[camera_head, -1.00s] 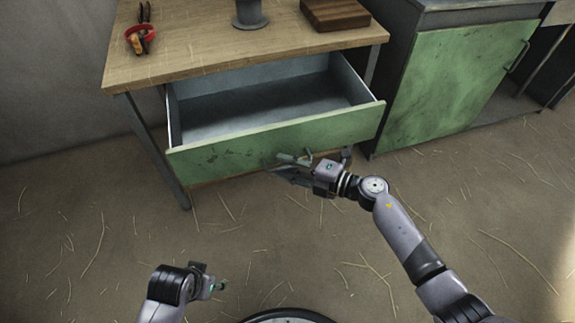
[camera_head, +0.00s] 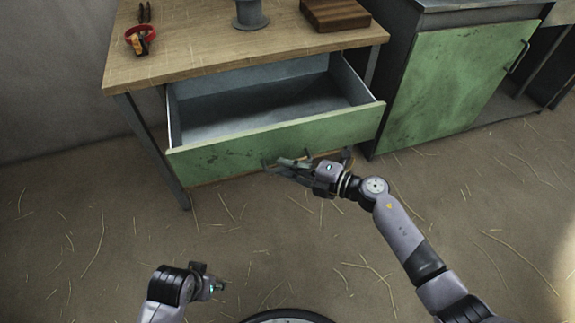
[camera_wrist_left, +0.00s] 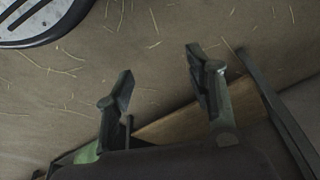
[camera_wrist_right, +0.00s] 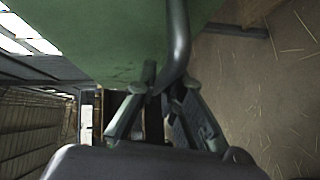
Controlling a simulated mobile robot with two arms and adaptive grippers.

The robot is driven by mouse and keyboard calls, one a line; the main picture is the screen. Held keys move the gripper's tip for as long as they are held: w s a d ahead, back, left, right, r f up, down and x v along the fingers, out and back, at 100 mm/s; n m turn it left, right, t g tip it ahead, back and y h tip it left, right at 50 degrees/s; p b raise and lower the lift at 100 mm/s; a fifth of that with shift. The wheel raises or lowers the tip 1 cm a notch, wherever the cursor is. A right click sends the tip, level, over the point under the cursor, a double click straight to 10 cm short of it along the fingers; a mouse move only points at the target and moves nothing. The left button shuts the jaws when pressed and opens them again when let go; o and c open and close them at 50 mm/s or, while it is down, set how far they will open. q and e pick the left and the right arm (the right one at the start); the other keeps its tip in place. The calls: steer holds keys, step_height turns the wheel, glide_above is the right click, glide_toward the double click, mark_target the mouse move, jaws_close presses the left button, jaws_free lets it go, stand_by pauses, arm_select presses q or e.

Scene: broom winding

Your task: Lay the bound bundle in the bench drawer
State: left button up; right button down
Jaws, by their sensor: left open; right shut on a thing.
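The bench drawer (camera_head: 230,147) is pulled out under the bench top, and its visible inside is empty. My right gripper (camera_head: 290,165) is at the lower front of the drawer. In the right wrist view its fingers (camera_wrist_right: 160,97) are shut on the drawer's dark bar handle (camera_wrist_right: 179,40), beside the green front. My left gripper (camera_head: 217,286) is low at the front left, over the floor and away from the bench. The left wrist view shows its fingers (camera_wrist_left: 160,82) apart with nothing between them. I see no bound bundle in any view.
The bench top (camera_head: 200,52) carries a red ring (camera_head: 140,33) with a hand tool, a grey spool-like stand (camera_head: 250,14) and a brown wooden block (camera_head: 334,13). A green cabinet (camera_head: 455,85) stands to the right. Straw lies scattered on the open floor (camera_head: 110,230).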

steer(key=shift+s, duration=0.1)
arm_select(q)
step_height(320, 180, down, 8)
steer(key=s+p, duration=0.1)
steer(key=p, duration=0.1)
steer(key=shift+r, duration=0.2)
arm_select(e)
steer(key=s, duration=0.2)
steer(key=s+d, duration=0.1)
steer(key=shift+s+d+f, duration=0.1)
steer(key=shift+s+f, duration=0.05)
steer(key=shift+s, duration=0.2)
steer(key=c, duration=2.1)
jaws_free()
steer(key=shift+c, duration=0.2)
steer(key=shift+o, duration=1.3)
steer(key=shift+s+d, duration=0.15)
arm_select(q)
steer(key=shift+s, duration=0.1)
arm_select(e)
steer(key=shift+o, duration=1)
